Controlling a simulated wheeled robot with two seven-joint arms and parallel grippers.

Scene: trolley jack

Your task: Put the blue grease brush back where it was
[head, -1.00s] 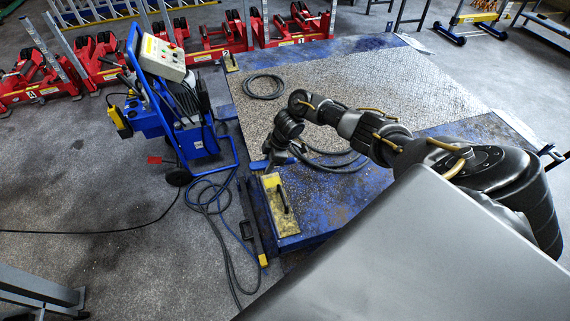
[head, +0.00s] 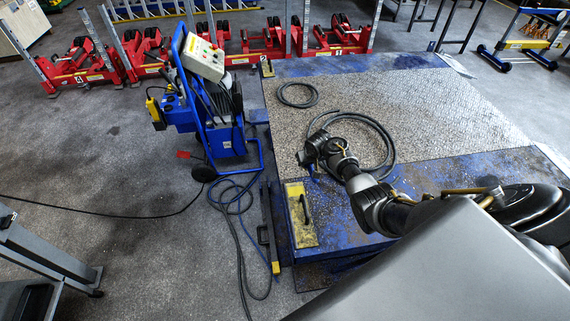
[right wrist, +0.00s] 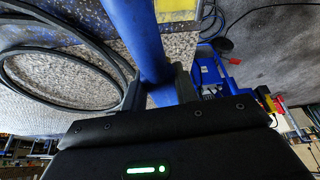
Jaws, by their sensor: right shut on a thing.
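My right gripper (head: 314,165) is over the near left part of the lift platform, just beyond the yellow plate. In the right wrist view, my right gripper (right wrist: 158,92) is shut on a blue bar-like thing, which I take for the blue grease brush (right wrist: 148,40). Its far end runs out of the top of that view, so I see no bristles. In the head view only a small bit of blue shows below the gripper. My left gripper is not in view.
The platform (head: 420,100) has a yellow plate with a black handle (head: 300,215) at its near left corner. Black hose coils lie on it. A blue control trolley (head: 215,100) stands to the left, with cables on the floor. Red jacks (head: 262,42) line the back.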

